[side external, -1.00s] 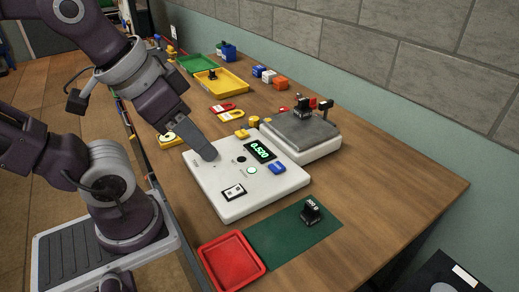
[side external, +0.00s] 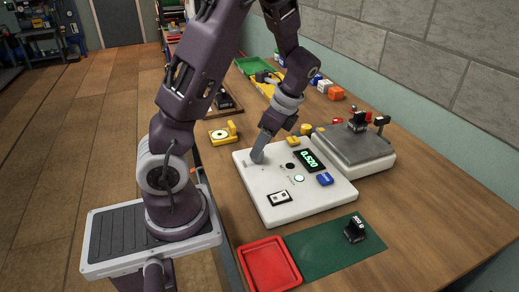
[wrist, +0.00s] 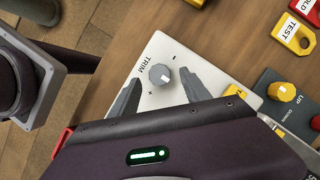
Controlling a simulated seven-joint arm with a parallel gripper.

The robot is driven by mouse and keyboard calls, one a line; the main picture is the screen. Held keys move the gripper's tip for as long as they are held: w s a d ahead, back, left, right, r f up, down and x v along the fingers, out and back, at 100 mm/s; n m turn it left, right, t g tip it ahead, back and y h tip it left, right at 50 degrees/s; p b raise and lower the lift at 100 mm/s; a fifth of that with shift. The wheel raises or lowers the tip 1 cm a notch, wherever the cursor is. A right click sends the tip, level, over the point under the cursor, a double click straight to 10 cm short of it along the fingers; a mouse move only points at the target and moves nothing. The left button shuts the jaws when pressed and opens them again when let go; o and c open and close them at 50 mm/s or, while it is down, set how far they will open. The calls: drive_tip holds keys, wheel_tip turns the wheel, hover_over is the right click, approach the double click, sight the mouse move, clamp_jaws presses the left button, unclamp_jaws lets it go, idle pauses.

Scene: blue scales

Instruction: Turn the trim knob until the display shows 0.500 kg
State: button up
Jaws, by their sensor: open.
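The white scale console (side external: 262,185) stands on the wooden table, with a lit display (side external: 309,160) reading 0.520. The grey trim knob (wrist: 161,75), with a white index mark, sits on the console beside the printed word TRIM and plus and minus signs in the wrist view. My gripper (side external: 257,156) is low over the console's far left part in the side view and hides the knob there. In the wrist view my gripper (wrist: 160,82) is open, one finger on each side of the knob, with visible gaps. The display is outside the wrist view.
A grey weighing platform (side external: 352,146) with a black weight (side external: 358,121) stands behind the console. Another black weight (side external: 355,229) is on a green mat (side external: 310,252) beside a red tray (side external: 268,265). Yellow TEST (wrist: 293,35) and red HOLD (wrist: 307,8) tags lie nearby.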

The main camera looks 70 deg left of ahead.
drive_tip(key=shift+x, duration=1.35)
clamp_jaws()
drive_tip(key=shift+n, duration=0.3)
drive_tip(key=n+h, duration=0.1)
drive_tip(key=n, duration=0.3)
drive_tip(key=shift+a+g, duration=0.1)
drive_tip(key=shift+g, duration=0.3)
drive_tip(key=n+h, duration=0.1)
drive_tip(key=n, duration=0.1)
drive_tip(key=n+h, duration=0.1)
drive_tip(key=n, duration=0.2)
drive_tip(key=shift+w+a+h, duration=0.1)
drive_tip(key=shift+a+h, duration=0.05)
drive_tip(key=shift+h, duration=0.15)
drive_tip(key=n+h, duration=0.1)
drive_tip(key=n, duration=0.2)
drive_tip(key=n+h, duration=0.1)
drive_tip(key=n, duration=0.1)
drive_tip(key=shift+a+n, duration=0.15)
drive_tip(key=shift+n, duration=0.25)
drive_tip(key=shift+n+t+h, duration=0.6)
drive_tip(key=shift+n+t, duration=0.1)
drive_tip(key=shift+n, duration=1.4)
